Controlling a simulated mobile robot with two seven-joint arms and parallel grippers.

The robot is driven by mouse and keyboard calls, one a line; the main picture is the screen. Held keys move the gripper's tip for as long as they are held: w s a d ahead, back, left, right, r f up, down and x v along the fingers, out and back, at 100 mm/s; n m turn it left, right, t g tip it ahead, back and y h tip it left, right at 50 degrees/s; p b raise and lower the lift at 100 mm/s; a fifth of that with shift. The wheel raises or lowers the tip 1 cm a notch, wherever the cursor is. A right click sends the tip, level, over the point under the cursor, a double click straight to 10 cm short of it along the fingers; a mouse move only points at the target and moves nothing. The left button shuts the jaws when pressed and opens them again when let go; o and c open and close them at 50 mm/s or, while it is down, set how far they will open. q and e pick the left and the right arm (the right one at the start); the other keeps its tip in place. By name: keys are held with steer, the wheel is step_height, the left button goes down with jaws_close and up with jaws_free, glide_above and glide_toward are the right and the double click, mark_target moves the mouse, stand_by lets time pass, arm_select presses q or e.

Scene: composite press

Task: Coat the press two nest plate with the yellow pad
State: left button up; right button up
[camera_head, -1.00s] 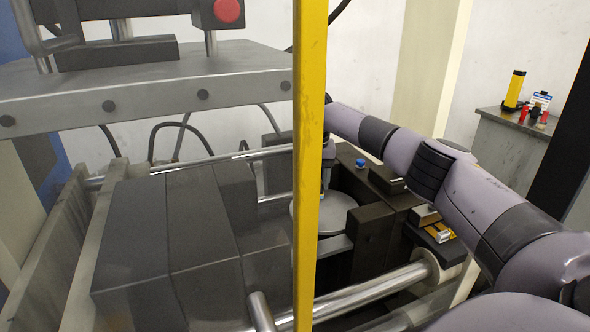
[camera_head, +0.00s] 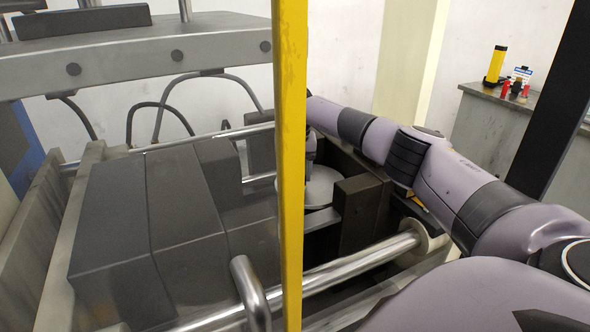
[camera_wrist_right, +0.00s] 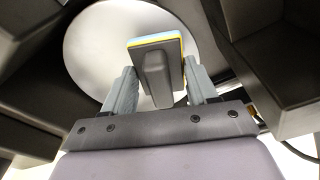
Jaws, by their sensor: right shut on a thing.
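The nest plate is a round pale grey disc (camera_head: 322,187) inside the press, partly hidden by the yellow post. It fills the upper part of the right wrist view (camera_wrist_right: 92,48). My right gripper (camera_wrist_right: 160,88) is shut on the yellow pad's dark handle, with one finger on each side. The yellow pad (camera_wrist_right: 181,42) shows as a thin yellow edge under a dark block. It is over the plate in the wrist view; I cannot tell whether it touches. In the head view my right arm reaches into the press, and its gripper is mostly hidden behind the post. My left gripper is out of view.
A yellow upright post (camera_head: 291,150) stands close in front. Dark press blocks (camera_head: 358,212) and a steel rod (camera_head: 375,262) lie around the plate. A heavy grey upper plate (camera_head: 140,60) is at upper left. A side bench (camera_head: 480,130) with small items stands far right.

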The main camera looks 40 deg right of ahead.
mark_target(317, 182)
stand_by(0.5)
steer(key=shift+f+b, duration=0.4)
steer(key=shift+f, duration=0.6)
steer(key=shift+s+d+r, duration=0.1)
steer(key=shift+s+d, duration=0.15)
steer(key=shift+d, duration=0.55)
steer(key=shift+s+d, duration=0.25)
steer(key=shift+d, duration=0.55)
steer(key=shift+s+d+b, duration=0.1)
steer(key=shift+s+d, duration=0.25)
steer(key=shift+d, duration=0.75)
steer(key=shift+s+d+b, duration=0.15)
steer(key=shift+s+d, duration=0.2)
steer(key=shift+d, duration=0.7)
steer(key=shift+s+d+b, duration=0.1)
steer(key=shift+s+d, duration=0.25)
steer(key=shift+d, duration=0.75)
steer(key=shift+p, duration=0.35)
steer(key=shift+w+a+p, duration=0.25)
steer(key=shift+a+p, duration=0.25)
steer(key=shift+a, duration=0.2)
steer(key=shift+w+a+p, duration=0.15)
steer(key=shift+a+p, duration=0.05)
steer(key=shift+a, duration=0.3)
steer(key=shift+w+a+p, duration=0.15)
steer(key=shift+a+p, duration=0.05)
steer(key=shift+a, duration=0.3)
